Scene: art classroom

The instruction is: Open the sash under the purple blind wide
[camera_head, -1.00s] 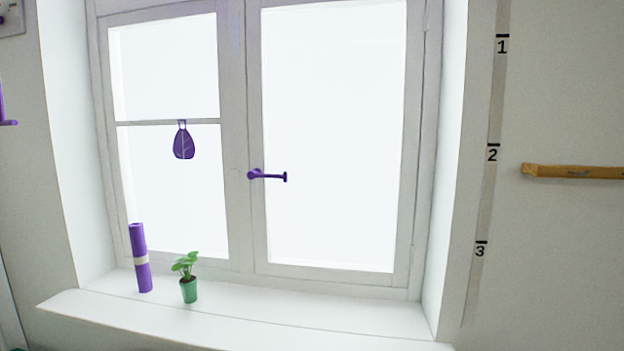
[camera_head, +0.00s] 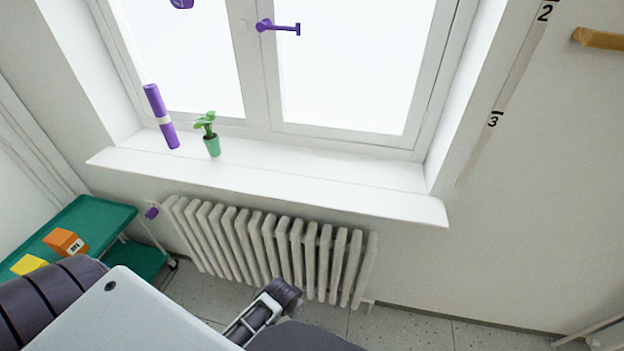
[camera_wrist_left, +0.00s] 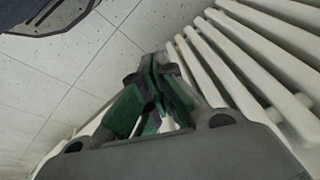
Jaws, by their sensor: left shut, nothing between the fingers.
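The window has a right sash (camera_head: 411,145) with a white frame, and it looks closed in its frame. A purple handle (camera_head: 280,27) sits at the meeting stile and points level to the right. The left sash (camera_head: 245,62) also looks closed. No purple blind is in view; the window's top is cut off. My left gripper (camera_wrist_left: 152,75) shows in the left wrist view, its green-padded fingers shut and empty, low over the floor beside the radiator. It is far below the handle. In the head view, parts of my arm cover the lower left and bottom. My right gripper is out of view.
A purple roll (camera_head: 161,117) and a potted plant (camera_head: 211,144) stand on the sill (camera_head: 300,190). A white radiator (camera_head: 268,243) is below, showing also in the wrist view (camera_wrist_left: 268,40). A green cart (camera_head: 92,214) with orange and yellow boxes is at left.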

